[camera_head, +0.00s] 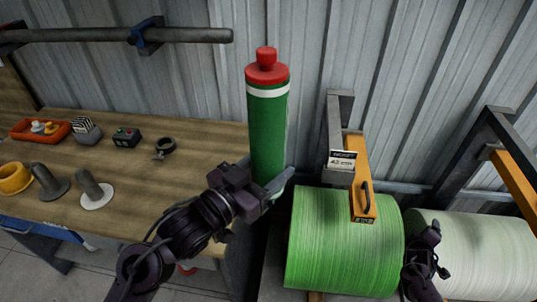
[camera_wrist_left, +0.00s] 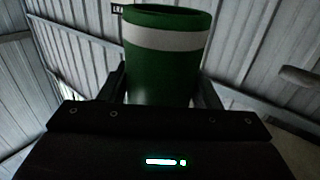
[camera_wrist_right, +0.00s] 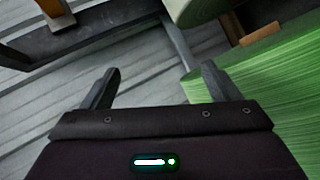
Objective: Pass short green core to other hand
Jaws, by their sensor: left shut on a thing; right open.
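The short green core (camera_head: 267,135) stands about upright in the head view, with a white band near its upper end and a red knobbed piece (camera_head: 267,68) showing at its top. My left gripper (camera_head: 270,187) is shut around its lower part. In the left wrist view the green core (camera_wrist_left: 165,70) rises between the fingers, its banded far end showing a green rim. My right gripper (camera_wrist_right: 160,88) is open and empty in the right wrist view. In the head view the right arm is low at right, by the rolls, apart from the core; its fingertips are hard to make out there.
A large green roll (camera_head: 340,240) and a white roll (camera_head: 480,250) lie at lower right. An orange arm with a handle (camera_head: 361,180) hangs over the green roll. The wooden bench (camera_head: 120,215) at left bears a red tray (camera_head: 40,129) and several small parts.

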